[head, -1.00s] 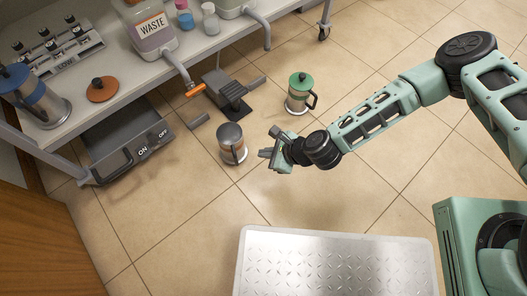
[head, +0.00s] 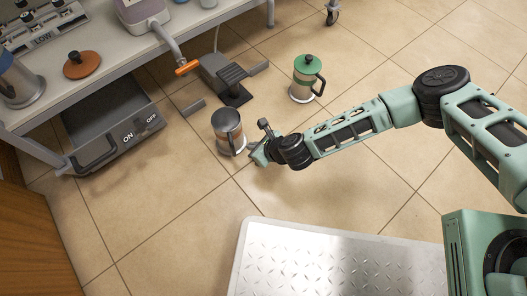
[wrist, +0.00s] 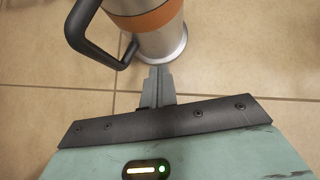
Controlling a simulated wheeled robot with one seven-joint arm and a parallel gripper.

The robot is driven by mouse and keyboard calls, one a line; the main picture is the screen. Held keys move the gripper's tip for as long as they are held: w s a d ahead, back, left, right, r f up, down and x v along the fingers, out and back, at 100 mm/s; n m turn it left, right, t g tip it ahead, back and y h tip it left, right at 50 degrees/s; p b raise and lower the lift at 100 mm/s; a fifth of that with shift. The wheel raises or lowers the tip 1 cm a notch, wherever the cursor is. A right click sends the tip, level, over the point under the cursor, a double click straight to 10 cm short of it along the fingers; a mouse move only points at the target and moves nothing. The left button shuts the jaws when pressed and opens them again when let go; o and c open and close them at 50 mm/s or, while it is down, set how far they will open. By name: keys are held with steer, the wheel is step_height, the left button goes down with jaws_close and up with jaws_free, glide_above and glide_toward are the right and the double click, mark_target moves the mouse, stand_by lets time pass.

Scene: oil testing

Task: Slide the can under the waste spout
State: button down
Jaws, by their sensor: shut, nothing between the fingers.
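The can (head: 228,128) stands upright on the tiled floor, a steel body with a dark grey lid, an orange band and a black handle. In the wrist view the can (wrist: 160,40) fills the top middle, its lid out of frame and its handle to the left. The waste spout (head: 187,68), an orange-tipped tube, hangs off the bench edge, up and left of the can. My gripper (head: 256,152) is low, just right of the can. In the wrist view my gripper (wrist: 159,70) is shut and empty, its tips at the can's base rim; I cannot tell whether they touch.
A green-lidded can (head: 306,80) stands at back right. The bench (head: 130,62) and a metal platform (head: 330,265) border clear floor.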

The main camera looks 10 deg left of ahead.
mark_target(218, 120)
steer(key=shift+w+a+r+b, duration=0.1)
steer(key=shift+w+a+b, duration=0.25)
steer(key=shift+a, duration=0.35)
steer(key=shift+w+a+r+b, duration=0.1)
steer(key=shift+w+a+b, duration=0.2)
steer(key=shift+a, duration=0.35)
steer(key=w+a, duration=0.2)
steer(key=a, duration=0.1)
steer(key=w+a+b, duration=0.1)
steer(key=w+a, duration=0.1)
steer(key=a, duration=0.2)
steer(key=w+a+b, duration=0.1)
steer(key=w+a, duration=0.1)
steer(key=a, duration=0.2)
steer(key=shift+a+f, duration=0.2)
steer(key=shift+w+a+r, duration=0.15)
steer(key=shift+w+a, duration=0.1)
steer(key=shift+a, duration=0.15)
steer(key=shift+d, duration=0.1)
